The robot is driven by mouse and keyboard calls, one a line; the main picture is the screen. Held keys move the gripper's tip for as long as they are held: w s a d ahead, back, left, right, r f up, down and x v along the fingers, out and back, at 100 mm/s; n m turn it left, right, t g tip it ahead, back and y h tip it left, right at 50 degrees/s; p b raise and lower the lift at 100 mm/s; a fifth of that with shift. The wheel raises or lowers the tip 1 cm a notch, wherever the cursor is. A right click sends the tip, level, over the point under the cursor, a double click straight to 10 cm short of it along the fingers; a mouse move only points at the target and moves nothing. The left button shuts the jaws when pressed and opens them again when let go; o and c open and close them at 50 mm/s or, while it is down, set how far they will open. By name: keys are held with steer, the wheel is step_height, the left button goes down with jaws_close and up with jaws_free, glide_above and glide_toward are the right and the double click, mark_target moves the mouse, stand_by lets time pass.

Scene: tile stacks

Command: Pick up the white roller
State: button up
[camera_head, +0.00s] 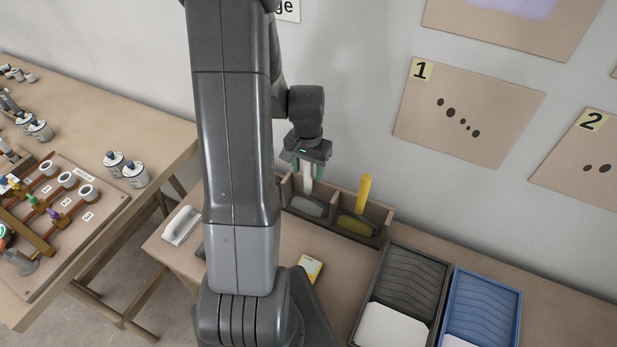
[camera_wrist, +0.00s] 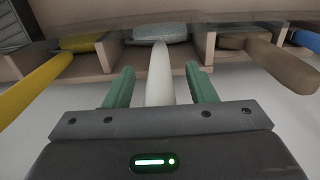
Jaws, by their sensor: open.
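The white roller (camera_head: 307,178) stands handle up in a compartment of the wooden holder (camera_head: 389,216), its grey head low in the box. In the wrist view the white roller's handle (camera_wrist: 159,78) lies between the two green fingers, with a visible gap on each side. My gripper (camera_head: 308,162) is open above the holder, pointing down around the upper handle; it also shows in the wrist view (camera_wrist: 160,82). The handle's top end is hidden by the gripper body.
A yellow roller (camera_head: 364,193) stands in the compartment to the right. The wrist view also shows a brown handle (camera_wrist: 275,58) close by. A black tray (camera_head: 438,267) and a blue tray (camera_head: 517,310) lie to the right. A white tool (camera_head: 181,226) lies left.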

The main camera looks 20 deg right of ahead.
steer(key=c, duration=1.1)
steer(key=shift+o, duration=0.2)
